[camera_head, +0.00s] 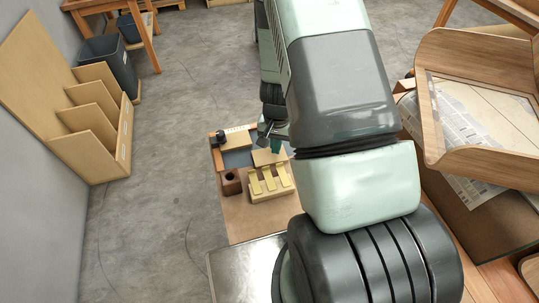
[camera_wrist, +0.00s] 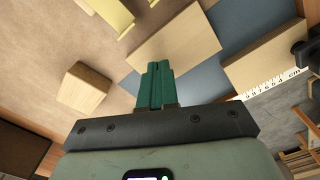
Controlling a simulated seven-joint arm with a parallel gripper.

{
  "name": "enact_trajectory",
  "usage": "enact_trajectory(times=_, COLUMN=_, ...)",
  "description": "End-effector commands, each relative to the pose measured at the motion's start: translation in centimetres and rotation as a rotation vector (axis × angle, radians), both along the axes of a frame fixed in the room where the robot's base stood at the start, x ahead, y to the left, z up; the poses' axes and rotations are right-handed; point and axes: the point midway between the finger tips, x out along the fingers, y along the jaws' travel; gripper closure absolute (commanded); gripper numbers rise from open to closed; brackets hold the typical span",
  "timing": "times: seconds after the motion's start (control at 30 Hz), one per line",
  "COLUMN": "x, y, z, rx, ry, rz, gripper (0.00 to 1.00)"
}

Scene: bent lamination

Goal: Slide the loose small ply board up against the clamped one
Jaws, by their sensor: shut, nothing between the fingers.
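The loose small ply board (camera_wrist: 178,40) lies flat, partly on the blue mat (camera_wrist: 203,88); it also shows in the head view (camera_head: 264,157). The clamped ply board (camera_wrist: 263,58) lies to its right in the wrist view, beside a ruler, and at the upper left in the head view (camera_head: 238,139). A strip of blue mat shows between the boards. My gripper (camera_wrist: 158,70) has its green fingers together and empty, overlapping the loose board's lower edge in the wrist view. Whether they touch it I cannot tell. In the head view my gripper (camera_head: 275,146) is partly hidden by my arm.
A black clamp (camera_head: 220,136) stands at the clamped board's end. A ruler (camera_wrist: 272,85) runs along that board. A small wood block (camera_wrist: 83,88) lies left of my fingers. Yellow pieces on a wooden rack (camera_head: 270,182) and a dark brown block (camera_head: 231,182) stand nearby.

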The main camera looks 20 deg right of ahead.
Motion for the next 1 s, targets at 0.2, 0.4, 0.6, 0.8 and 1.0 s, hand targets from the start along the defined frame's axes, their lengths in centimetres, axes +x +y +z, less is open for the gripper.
enact_trajectory(times=0.2, x=0.0, y=0.0, z=-0.5, rx=0.000, ry=-0.001, rz=0.000, gripper=1.00)
enact_trajectory(times=0.4, x=0.0, y=0.0, z=-0.9, rx=0.000, ry=0.000, rz=0.000, gripper=1.00)
enact_trajectory(times=0.6, x=0.0, y=0.1, z=-1.0, rx=0.000, ry=-0.001, rz=0.001, gripper=1.00)
enact_trajectory(times=0.8, x=0.0, y=0.8, z=-1.0, rx=0.000, ry=-0.001, rz=0.001, gripper=1.00)
enact_trajectory(times=1.0, x=0.0, y=1.4, z=-1.0, rx=0.000, ry=-0.001, rz=0.002, gripper=1.00)
